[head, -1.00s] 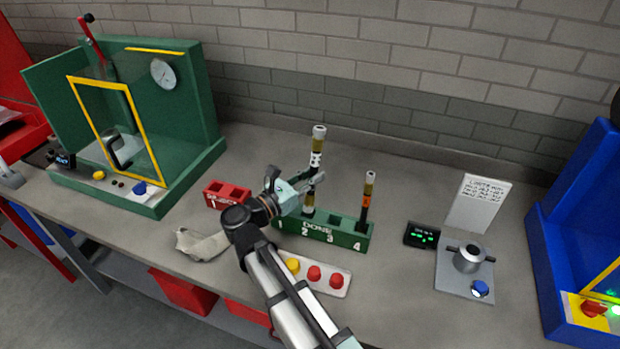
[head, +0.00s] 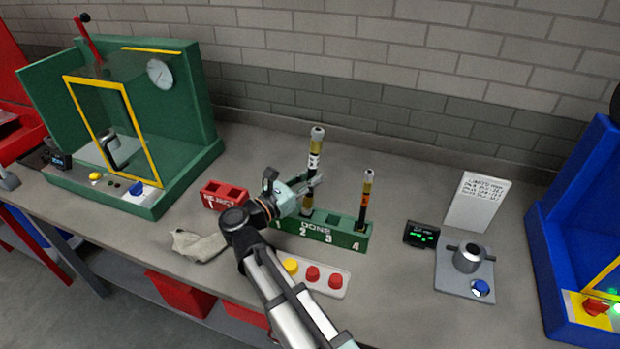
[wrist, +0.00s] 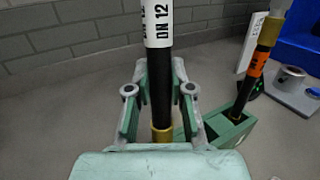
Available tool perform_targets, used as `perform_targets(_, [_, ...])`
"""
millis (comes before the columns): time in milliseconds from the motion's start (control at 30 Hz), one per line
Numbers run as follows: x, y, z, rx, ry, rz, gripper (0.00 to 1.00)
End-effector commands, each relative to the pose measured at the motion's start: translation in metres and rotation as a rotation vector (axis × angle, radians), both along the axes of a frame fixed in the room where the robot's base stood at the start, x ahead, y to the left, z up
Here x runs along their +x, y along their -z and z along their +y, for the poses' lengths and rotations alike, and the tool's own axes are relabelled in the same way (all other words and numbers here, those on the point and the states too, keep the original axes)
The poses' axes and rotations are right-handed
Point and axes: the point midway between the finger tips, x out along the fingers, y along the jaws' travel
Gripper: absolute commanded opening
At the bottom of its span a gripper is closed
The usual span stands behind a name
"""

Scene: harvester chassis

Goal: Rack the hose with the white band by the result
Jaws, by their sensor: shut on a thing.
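The hose with the white band (head: 314,160) is black with brass end fittings and stands upright. In the wrist view its white band (wrist: 158,22) reads "DN 12". My gripper (head: 312,183) is shut on the black part of this hose, below the band; the wrist view shows the jaws (wrist: 158,100) on both sides of it. The hose's lower end is at slot 2 of the green "DONE" rack (head: 345,240). How deep it sits in the slot is hidden. A hose with an orange band (head: 366,200) stands in slot 4. Slot 3 looks empty.
A red "REJECT" rack (head: 222,194) stands left of the green rack. A button panel (head: 330,283) is in front. A green test cabinet (head: 190,110) is at left. A small display (head: 422,235), a grey fixture (head: 467,262) and a written card (head: 478,202) are at right.

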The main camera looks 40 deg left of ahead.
Motion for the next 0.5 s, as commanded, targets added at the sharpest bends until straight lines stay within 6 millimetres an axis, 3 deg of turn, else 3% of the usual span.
perform_targets(500, [0.0, 0.016, 0.0, 0.0, 0.0, -0.001, 0.0])
